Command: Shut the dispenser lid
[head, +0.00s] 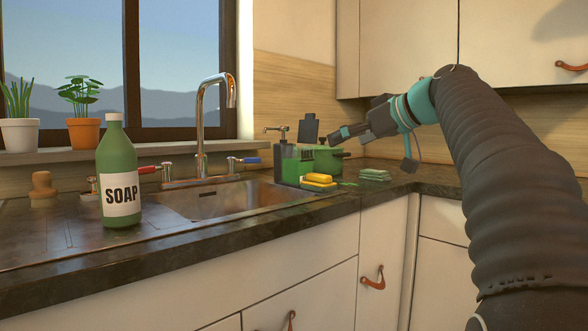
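The dispenser (290,168) is a green box-like container with a dark upper part, standing on the counter at the right end of the sink. A dark flat plate (308,131) stands upright behind and above it and looks like its raised lid. The hinge is too small to make out. My gripper (335,138) reaches in from the right, its tip pointing left, close to the right side of the raised plate. I cannot tell whether it touches the plate. Its fingers are small and seen from the side, so their opening is unclear.
A yellow sponge (318,181) and folded cloths (374,174) lie nearby. A soap bottle (118,172) stands left of the sink (215,199), with a tall faucet (201,125) behind. Cabinets hang above.

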